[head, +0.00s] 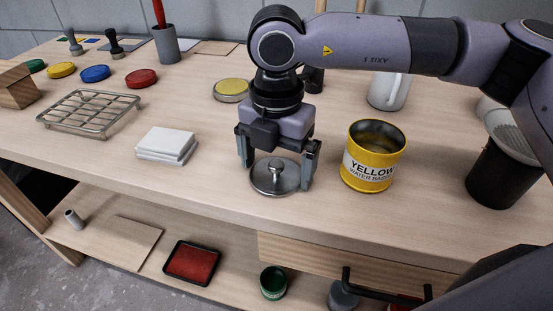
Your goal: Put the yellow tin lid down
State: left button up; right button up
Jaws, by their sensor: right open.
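The yellow tin lid (275,180), a round grey metal disc with a small knob, lies flat on the wooden bench, left of the yellow tin. My right gripper (279,172) is above it, pointing down, with its fingers open at either side of the lid and not closed on the knob. The yellow tin (369,171), labelled "YELLOW", stands upright and open on the bench to the right of the gripper. My left gripper is not in view.
White tiles (166,145) are stacked left of the lid, with a wire rack (88,110) beyond. A round tin with a yellow top (231,88) stands behind the gripper. A dark pot (500,180) stands at right. The bench's front edge is close to the lid.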

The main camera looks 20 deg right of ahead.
aim_at(276, 163)
notch_tip(276, 163, up, 12)
jog(key=shift+r+p, duration=0.15)
jog(key=shift+p, duration=0.15)
dwell(0.5)
